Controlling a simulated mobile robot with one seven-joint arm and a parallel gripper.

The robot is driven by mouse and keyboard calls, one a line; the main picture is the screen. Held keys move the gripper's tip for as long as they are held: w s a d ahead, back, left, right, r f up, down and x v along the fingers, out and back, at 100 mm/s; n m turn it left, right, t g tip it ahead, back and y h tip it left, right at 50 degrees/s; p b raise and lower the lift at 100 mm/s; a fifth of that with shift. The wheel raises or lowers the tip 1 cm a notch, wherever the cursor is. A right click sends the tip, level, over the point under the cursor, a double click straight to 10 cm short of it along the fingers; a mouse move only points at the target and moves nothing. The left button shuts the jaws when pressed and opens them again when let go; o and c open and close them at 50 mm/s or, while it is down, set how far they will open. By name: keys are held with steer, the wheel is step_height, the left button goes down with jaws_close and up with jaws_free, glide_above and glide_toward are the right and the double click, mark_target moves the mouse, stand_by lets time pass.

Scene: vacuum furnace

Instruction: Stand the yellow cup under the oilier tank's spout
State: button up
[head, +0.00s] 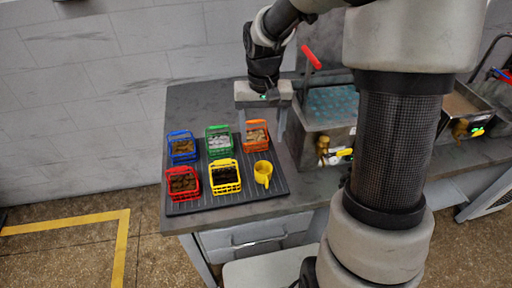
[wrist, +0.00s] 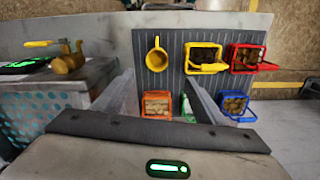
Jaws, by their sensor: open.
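The yellow cup (head: 263,173) stands upright on the dark ribbed mat, right of the yellow basket; its handle is toward the front. It also shows in the wrist view (wrist: 157,62). My gripper (head: 263,128) is open and empty, above the back of the mat near the orange basket, behind the cup and apart from it. In the wrist view its fingers (wrist: 163,82) point toward the mat. A steel tank (head: 318,125) with a blue-green perforated inside has a brass spout (head: 322,150) with a yellow handle. A second tank (head: 463,103) with a brass spout (head: 461,130) stands farther right, partly cut off.
Several small baskets with contents stand on the mat (head: 186,208): blue (head: 182,147), green (head: 219,139), orange (head: 256,134), red (head: 183,183), yellow (head: 225,177). A red-handled lever (head: 311,57) rises by the near tank. My arm hides part of the bench between the tanks.

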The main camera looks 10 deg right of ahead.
glide_toward(263, 168)
steer(key=f, duration=0.5)
steer(key=shift+a+f, duration=0.25)
steer(key=shift+a, duration=0.05)
steer(key=shift+d+f, duration=0.15)
steer(key=shift+f, duration=1.25)
steer(key=shift+d+f, duration=0.15)
steer(key=shift+f, duration=1.2)
steer(key=c, duration=1.2)
step_height(263, 168, up, 9)
steer(key=shift+r, duration=0.1)
steer(key=shift+s+r+n, duration=0.2)
steer(key=shift+s+n, duration=0.35)
steer(key=shift+n, duration=0.35)
